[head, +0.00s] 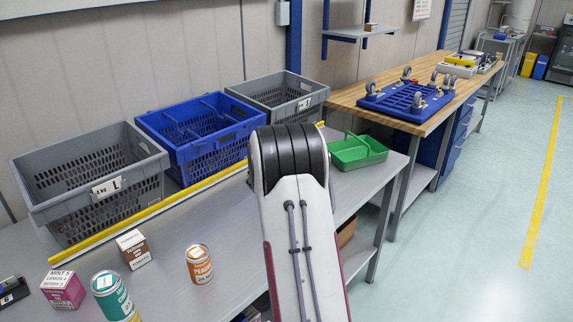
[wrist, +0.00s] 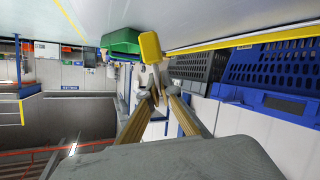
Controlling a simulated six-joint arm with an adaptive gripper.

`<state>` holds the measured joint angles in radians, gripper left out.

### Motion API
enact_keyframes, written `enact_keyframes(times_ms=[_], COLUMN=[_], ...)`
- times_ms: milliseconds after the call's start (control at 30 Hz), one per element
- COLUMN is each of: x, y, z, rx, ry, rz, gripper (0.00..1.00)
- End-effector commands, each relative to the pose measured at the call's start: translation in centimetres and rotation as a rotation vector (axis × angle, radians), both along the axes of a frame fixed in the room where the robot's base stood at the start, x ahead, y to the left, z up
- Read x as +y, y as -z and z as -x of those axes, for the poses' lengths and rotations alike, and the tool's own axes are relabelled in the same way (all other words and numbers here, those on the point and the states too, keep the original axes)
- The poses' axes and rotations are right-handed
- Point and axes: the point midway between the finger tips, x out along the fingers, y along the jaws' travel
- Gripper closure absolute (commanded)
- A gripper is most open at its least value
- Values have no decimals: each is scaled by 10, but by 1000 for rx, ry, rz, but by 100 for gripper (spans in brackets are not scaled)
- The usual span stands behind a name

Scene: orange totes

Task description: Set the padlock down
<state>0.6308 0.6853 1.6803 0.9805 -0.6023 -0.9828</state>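The padlock (wrist: 150,46) has a yellow body and a grey shackle. In the wrist view, which looks upside down, it is at the top centre, at the ends of the two fingers. My gripper (wrist: 157,93) appears shut on it at the shackle end. The body points toward the grey bench top (wrist: 215,18); I cannot tell whether it touches the bench. In the head view my own arm hides the gripper and the padlock.
A green tray (head: 358,150) is on the bench, right of my arm. A blue crate (head: 205,155) stands between two grey crates (head: 95,205) (head: 285,95) behind a yellow strip. Cans (head: 200,272) (head: 112,292) and boxes (head: 134,252) (head: 62,291) stand at left.

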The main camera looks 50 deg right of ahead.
Motion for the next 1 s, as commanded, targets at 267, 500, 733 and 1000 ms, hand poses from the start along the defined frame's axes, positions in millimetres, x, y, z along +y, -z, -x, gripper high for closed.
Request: enact_keyframes(times_ms=[267, 500, 733, 1000], x=[0, 4, 17, 64], y=[0, 3, 21, 25], z=[0, -5, -4, -7], rx=[0, 1, 3, 1], ry=[0, 1, -34, -144], rz=[0, 0, -1, 1], gripper=[100, 100, 100, 100])
